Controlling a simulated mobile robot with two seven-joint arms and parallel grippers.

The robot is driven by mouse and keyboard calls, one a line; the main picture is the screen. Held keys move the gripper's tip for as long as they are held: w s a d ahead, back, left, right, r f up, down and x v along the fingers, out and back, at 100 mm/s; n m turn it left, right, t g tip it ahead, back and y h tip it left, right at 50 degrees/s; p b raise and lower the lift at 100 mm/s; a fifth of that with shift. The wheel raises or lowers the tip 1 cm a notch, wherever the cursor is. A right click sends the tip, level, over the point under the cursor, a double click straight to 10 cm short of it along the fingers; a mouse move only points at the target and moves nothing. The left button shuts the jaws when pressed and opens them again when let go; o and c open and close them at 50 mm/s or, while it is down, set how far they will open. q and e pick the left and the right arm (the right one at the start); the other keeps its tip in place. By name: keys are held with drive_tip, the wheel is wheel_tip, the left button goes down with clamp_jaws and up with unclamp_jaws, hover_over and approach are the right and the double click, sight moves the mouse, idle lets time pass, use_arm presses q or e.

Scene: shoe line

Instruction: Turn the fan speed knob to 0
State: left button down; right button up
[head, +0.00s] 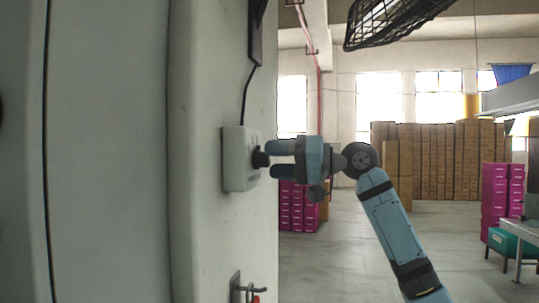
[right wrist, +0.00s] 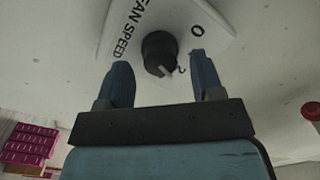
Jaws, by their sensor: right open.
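The fan speed knob (right wrist: 159,52) is a black round knob on a white plate (right wrist: 110,42) marked "FAN SPEED", with a 0 and a 2 in the right wrist view. Its pale pointer mark is turned toward the 2. In the head view the knob (head: 260,159) sticks out from the white wall box (head: 235,160). My right gripper (head: 277,160) is open, its blue fingers (right wrist: 163,75) on either side of the knob, close to the plate. Whether the fingers touch the knob cannot be told. My left gripper is not in view.
The box is on a pale wall or column (head: 215,230), with a cable running up from it. A hook (head: 240,288) sits below. A black fan cage (head: 390,20) hangs above. Brown box stacks (head: 440,160) and magenta boxes (head: 298,207) stand farther back; the floor between is clear.

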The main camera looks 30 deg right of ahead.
drive_tip(key=shift+x, duration=0.9)
drive_tip(key=shift+c, duration=0.4)
drive_tip(key=c, duration=0.8)
drive_tip(key=shift+c, duration=0.2)
